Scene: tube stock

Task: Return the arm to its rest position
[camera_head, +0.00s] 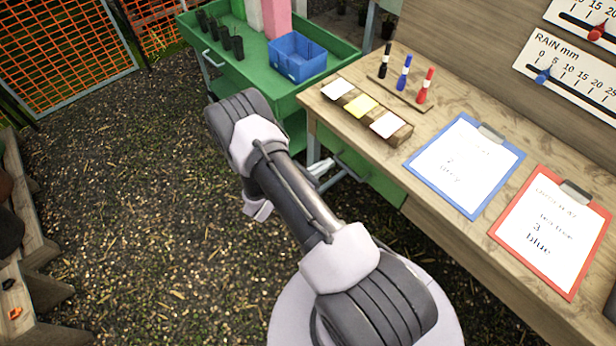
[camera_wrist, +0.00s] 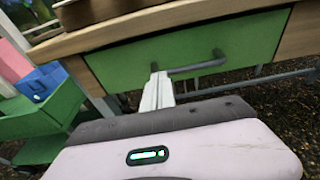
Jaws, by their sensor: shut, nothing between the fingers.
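My arm (camera_head: 300,200) is folded over the gravel, in front of the wooden bench. In the wrist view my gripper (camera_wrist: 157,82) shows as pale fingers closed together, with nothing between them. Its tips appear in front of a green drawer (camera_wrist: 200,55) under the bench, beside the left end of the drawer's dark handle (camera_wrist: 197,66). I cannot tell whether they touch the drawer or its handle. In the head view, the arm hides much of my wrist.
The bench (camera_head: 455,100) holds a card block (camera_head: 388,138), several markers, a blue clipboard (camera_head: 421,170) and a red clipboard (camera_head: 575,278). A green trolley (camera_head: 245,75) with a blue bin (camera_head: 298,70) stands behind. Wooden staging (camera_head: 40,235) is at left. Open gravel (camera_head: 130,200) lies between.

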